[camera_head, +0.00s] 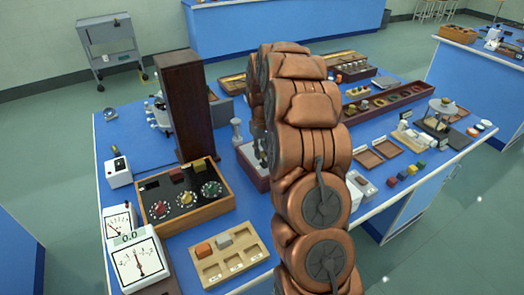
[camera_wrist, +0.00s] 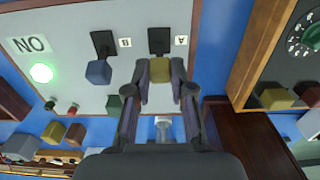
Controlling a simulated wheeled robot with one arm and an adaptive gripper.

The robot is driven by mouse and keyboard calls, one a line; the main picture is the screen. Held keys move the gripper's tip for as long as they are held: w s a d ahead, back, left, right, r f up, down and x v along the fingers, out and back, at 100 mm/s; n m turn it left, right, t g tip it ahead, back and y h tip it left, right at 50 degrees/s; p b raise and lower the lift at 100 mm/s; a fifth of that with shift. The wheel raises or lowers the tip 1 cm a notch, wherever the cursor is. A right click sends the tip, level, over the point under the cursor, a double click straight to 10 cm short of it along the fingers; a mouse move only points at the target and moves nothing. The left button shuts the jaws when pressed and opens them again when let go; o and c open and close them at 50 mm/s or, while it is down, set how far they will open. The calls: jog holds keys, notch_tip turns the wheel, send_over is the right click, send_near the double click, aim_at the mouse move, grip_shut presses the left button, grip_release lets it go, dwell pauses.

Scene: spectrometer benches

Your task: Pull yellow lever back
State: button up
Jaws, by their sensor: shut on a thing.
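In the wrist view, a pale panel carries a yellow lever knob (camera_wrist: 160,70) by a black slot plate (camera_wrist: 159,40) with a label reading A, upside down. My gripper (camera_wrist: 160,90) has one finger on each side of the yellow knob and is shut on it. A blue lever knob (camera_wrist: 98,72) stands to the left by a second black plate marked B. A green knob (camera_wrist: 114,103) sits lower on the panel, partly behind a finger. In the head view my arm covers the middle of the bench, and the gripper and yellow lever are hidden.
A green lamp (camera_wrist: 41,73) glows under an upside-down ON label. A dark brown tower (camera_head: 183,105) and a wooden dial box (camera_head: 158,210) stand left of my arm. Meters (camera_head: 140,262) and a block tray (camera_head: 250,255) are at the front left. Trays and small blocks crowd the right side.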

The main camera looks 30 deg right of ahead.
aim_at(264, 161)
grip_shut()
jog(key=shift+s+f+t+b, duration=0.1)
jog(key=shift+s+t+b, duration=0.25)
jog(key=shift+b, duration=0.55)
jog(key=shift+s+f+t+b, duration=0.15)
jog(key=shift+t+b, duration=0.3)
jog(key=shift+b, duration=0.45)
jog(key=s+t+b, duration=0.1)
jog(key=t+b, duration=0.1)
jog(key=b, duration=0.2)
jog(key=t+b, duration=0.1)
jog(key=b, duration=0.1)
jog(key=s+t+b, duration=0.1)
jog(key=b, duration=0.2)
jog(key=s+t+b, duration=0.1)
jog(key=b, duration=0.2)
jog(key=shift+a+f+t+h, duration=0.2)
jog(key=shift+f+t+h, duration=0.1)
jog(key=shift+t, duration=0.1)
jog(key=s+t+b, duration=0.1)
jog(key=t+b, duration=0.1)
jog(key=b, duration=0.2)
jog(key=shift+r+b, duration=0.1)
jog(key=shift+b, duration=0.5)
